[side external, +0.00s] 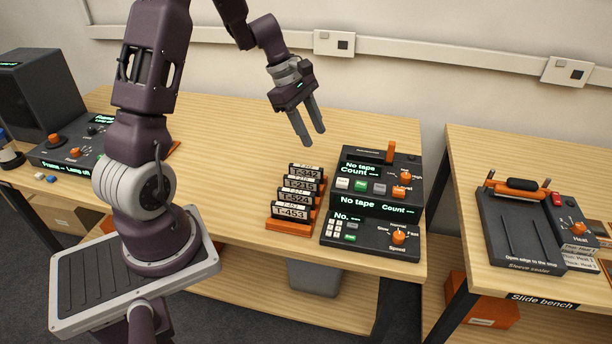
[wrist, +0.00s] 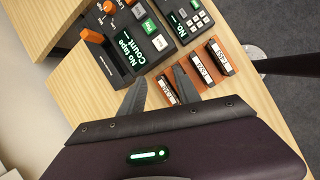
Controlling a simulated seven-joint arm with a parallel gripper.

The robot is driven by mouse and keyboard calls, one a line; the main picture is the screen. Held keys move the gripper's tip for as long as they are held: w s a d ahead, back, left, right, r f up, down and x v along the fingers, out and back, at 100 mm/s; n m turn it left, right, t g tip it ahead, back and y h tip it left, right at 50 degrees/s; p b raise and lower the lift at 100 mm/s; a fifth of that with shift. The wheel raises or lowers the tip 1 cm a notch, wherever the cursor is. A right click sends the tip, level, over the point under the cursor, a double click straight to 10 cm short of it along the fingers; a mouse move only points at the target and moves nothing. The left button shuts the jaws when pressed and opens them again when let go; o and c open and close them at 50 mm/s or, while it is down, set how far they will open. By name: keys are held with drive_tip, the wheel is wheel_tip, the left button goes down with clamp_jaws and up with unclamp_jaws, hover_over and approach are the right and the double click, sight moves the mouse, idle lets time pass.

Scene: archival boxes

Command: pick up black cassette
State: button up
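Several black cassettes with white labels stand in a row in an orange rack (side external: 285,226) on the wooden table. The front cassette (side external: 291,213) reads T-453; those behind it read T-524, T-215 and T-342. In the wrist view, labelled cassettes (wrist: 201,69) show to the right of the fingers, and one is partly hidden behind a finger. My gripper (side external: 311,140) is open and empty, pointing down above the table behind the rack. It also shows in the wrist view (wrist: 157,85) with its two fingers apart. It touches no cassette.
A black tape console (side external: 372,240) with "No tape" displays and orange knobs stands just right of the rack. A slide bench (side external: 520,235) with a sealer is on a separate table at right. A lamp unit (side external: 62,150) is at left. Table around the rack's left is clear.

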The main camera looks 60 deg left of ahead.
sight(305, 166)
drive_tip(key=a+f+n, duration=0.5)
drive_tip(key=a+f, duration=0.1)
drive_tip(key=f, duration=0.3)
drive_tip(key=x, duration=0.5)
drive_tip(key=shift+s+d+f, duration=0.25)
drive_tip(key=shift+d+f, duration=0.05)
drive_tip(key=shift+d, duration=0.15)
drive_tip(key=shift+f, duration=0.25)
clamp_jaws()
